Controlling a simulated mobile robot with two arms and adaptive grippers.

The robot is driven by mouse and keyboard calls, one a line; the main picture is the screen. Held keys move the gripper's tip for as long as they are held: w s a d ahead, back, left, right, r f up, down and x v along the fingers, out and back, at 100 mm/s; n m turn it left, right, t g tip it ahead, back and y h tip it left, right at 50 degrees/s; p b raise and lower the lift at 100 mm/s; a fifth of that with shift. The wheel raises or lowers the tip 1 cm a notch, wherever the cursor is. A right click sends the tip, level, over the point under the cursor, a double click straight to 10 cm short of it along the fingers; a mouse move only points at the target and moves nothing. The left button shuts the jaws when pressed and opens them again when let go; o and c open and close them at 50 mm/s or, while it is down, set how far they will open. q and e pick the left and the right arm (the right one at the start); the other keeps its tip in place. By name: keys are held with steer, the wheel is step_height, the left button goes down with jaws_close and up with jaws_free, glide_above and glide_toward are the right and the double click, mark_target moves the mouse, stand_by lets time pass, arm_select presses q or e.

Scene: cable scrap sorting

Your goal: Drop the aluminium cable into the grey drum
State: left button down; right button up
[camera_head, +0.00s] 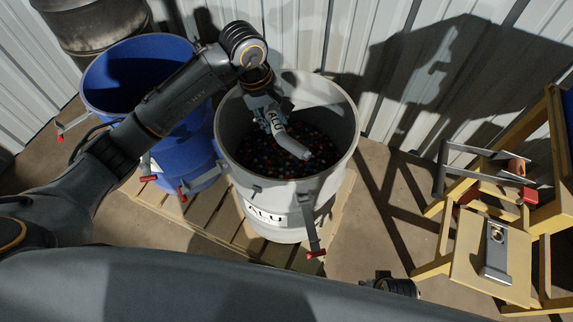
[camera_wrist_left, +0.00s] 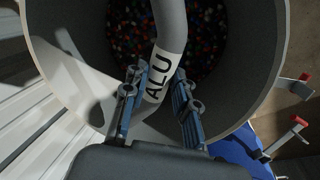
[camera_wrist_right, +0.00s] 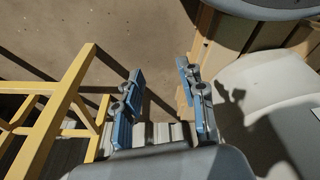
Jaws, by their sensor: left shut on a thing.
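The aluminium cable (camera_head: 292,146) is a short, thick, grey, bent piece with a white ALU label. My left gripper (camera_head: 266,103) is shut on it around the label, as the left wrist view (camera_wrist_left: 158,82) also shows. The cable's free end points down inside the mouth of the grey drum (camera_head: 323,200). Whether that end touches the drum's contents I cannot tell. The grey drum stands upright and has an ALU label on its front. My right gripper (camera_wrist_right: 160,75) is open and empty, away from the cable.
A blue drum (camera_head: 203,165) stands left of the grey drum, both on a wooden pallet (camera_head: 160,197). Coloured granules (camera_head: 270,150) lie in the grey drum. A corrugated wall (camera_head: 390,50) is behind. A yellow frame (camera_head: 433,268) with a board stands at the right.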

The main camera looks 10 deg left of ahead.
arm_select(q)
steer(key=s+a+b+x, duration=0.1)
steer(key=x, duration=0.9)
steer(key=shift+a+f, duration=0.25)
steer(key=shift+a, duration=0.05)
arm_select(e)
steer(key=shift+w+r, duration=0.35)
steer(key=shift+r, duration=0.55)
steer(key=shift+w+r, duration=0.35)
steer(key=shift+r, duration=0.55)
arm_select(q)
steer(key=shift+f, duration=0.1)
arm_select(e)
steer(key=shift+a+r, duration=0.1)
steer(key=shift+r, duration=0.1)
arm_select(q)
steer(key=shift+f+b, duration=0.45)
steer(key=shift+b, duration=0.15)
steer(key=c, duration=1.1)
jaws_free()
steer(key=shift+s, duration=0.1)
arm_select(e)
steer(key=r, duration=0.3)
steer(key=shift+w+r, duration=0.2)
steer(key=shift+r, duration=0.1)
